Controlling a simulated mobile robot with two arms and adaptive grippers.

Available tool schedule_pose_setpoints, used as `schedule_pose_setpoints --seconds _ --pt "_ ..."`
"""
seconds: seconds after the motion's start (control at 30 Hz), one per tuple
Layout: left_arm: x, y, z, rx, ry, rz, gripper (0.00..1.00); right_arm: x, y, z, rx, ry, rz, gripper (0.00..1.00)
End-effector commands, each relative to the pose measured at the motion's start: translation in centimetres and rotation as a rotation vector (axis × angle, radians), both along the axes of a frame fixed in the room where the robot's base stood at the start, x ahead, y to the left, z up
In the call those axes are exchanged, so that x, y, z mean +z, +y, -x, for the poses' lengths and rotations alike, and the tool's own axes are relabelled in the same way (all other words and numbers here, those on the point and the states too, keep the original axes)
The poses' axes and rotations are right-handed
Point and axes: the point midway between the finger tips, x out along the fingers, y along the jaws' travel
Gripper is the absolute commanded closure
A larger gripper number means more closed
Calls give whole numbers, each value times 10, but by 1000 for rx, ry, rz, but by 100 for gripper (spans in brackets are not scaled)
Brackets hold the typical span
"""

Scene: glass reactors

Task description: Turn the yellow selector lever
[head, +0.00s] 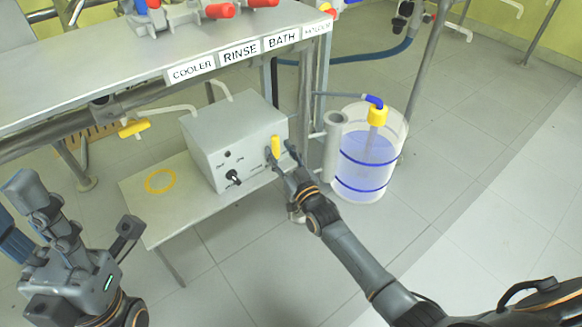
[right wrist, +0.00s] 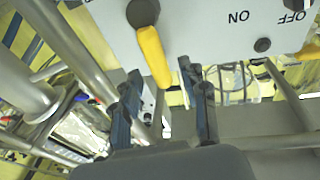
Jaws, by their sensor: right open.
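The yellow selector lever (head: 276,147) is on the front face of a grey control box (head: 214,143), near its right edge. In the right wrist view the lever (right wrist: 153,54) slants down slightly right from its dark hub. My right gripper (head: 283,158) is open at the lever, partly hiding its lower end in the head view. In the right wrist view the two fingertips (right wrist: 160,76) lie either side of the lever's lower end, with gaps showing. My left gripper (head: 78,212) is open and empty at lower left, away from the box.
A black knob (head: 233,177) is on the box front. The box stands on a low grey table (head: 200,208) under a labelled bench (head: 130,50). A clear vessel with blue liquid (head: 366,165) stands right of the box. Floor in front is free.

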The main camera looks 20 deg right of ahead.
Motion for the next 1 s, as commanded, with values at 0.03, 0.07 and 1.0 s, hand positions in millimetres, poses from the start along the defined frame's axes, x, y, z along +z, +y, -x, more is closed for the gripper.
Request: schedule_pose_setpoints --seconds 0.03,0.07,1.0 --pt "0 0 0 0 0 0 60 -3 -3 11 0 3 2 56" --pt "0 0 0 0 0 -1 60 -5 -4 17 0 4 2 56" --pt "0 0 1 -1 -1 0 60 -16 -19 99 0 0 0 56"
